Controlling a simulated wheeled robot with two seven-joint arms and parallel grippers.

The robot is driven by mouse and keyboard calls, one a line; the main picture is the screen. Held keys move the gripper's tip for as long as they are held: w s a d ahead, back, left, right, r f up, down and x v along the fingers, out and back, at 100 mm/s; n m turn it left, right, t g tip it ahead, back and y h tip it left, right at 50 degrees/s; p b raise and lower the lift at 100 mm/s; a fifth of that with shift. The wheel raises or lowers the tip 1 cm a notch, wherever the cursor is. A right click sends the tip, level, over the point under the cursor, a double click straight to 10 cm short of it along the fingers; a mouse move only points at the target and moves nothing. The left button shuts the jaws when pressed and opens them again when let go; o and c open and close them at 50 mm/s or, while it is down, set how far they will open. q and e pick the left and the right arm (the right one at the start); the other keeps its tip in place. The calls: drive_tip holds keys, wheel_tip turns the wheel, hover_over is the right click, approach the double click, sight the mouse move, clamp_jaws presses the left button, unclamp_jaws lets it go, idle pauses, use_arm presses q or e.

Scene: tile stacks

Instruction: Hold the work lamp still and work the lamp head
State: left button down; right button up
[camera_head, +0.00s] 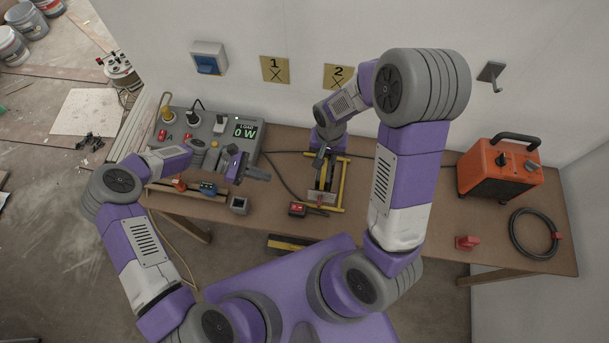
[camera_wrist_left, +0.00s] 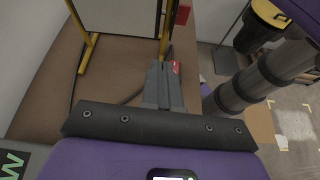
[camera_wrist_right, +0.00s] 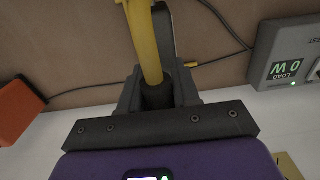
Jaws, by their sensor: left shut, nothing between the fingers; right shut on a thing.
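The work lamp is a yellow tube stand (camera_head: 343,190) with a grey lamp head (camera_head: 322,193), standing mid-bench. In the left wrist view, the yellow frame (camera_wrist_left: 88,52) and a pale panel, probably the lamp head (camera_wrist_left: 122,16), show ahead of the fingers. My right gripper (camera_head: 320,158) is shut at the top of the stand. In the right wrist view, its fingers (camera_wrist_right: 158,92) close around a black sleeve on the lamp's yellow bar (camera_wrist_right: 143,40). My left gripper (camera_head: 268,176) is shut and empty, left of the lamp and apart from it; its fingertips show in the left wrist view (camera_wrist_left: 162,75).
A grey load panel (camera_head: 218,128) reading 0 W stands at the left of the bench. A red-and-black switch box (camera_head: 297,209) lies before the lamp. An orange unit (camera_head: 499,172) and coiled cable (camera_head: 516,240) are at the right.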

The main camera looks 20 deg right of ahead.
use_arm(q)
drive_tip(key=s+d+g+h, duration=0.1)
drive_tip(key=s+d, duration=0.4)
drive_tip(key=d, duration=0.7)
drive_tip(key=shift+s, duration=0.2)
drive_tip(key=shift+r, duration=0.15)
drive_tip(key=shift+s+d+r+t+y, duration=0.4)
drive_tip(key=shift+d+r+y, duration=0.1)
drive_tip(key=shift+d+y, duration=0.15)
drive_tip(key=shift+s+d+r+t+y, duration=0.3)
drive_tip(key=shift+s+d+r+y, duration=0.15)
drive_tip(key=shift+d+y, duration=0.2)
drive_tip(key=shift+r, duration=0.1)
idle(0.3)
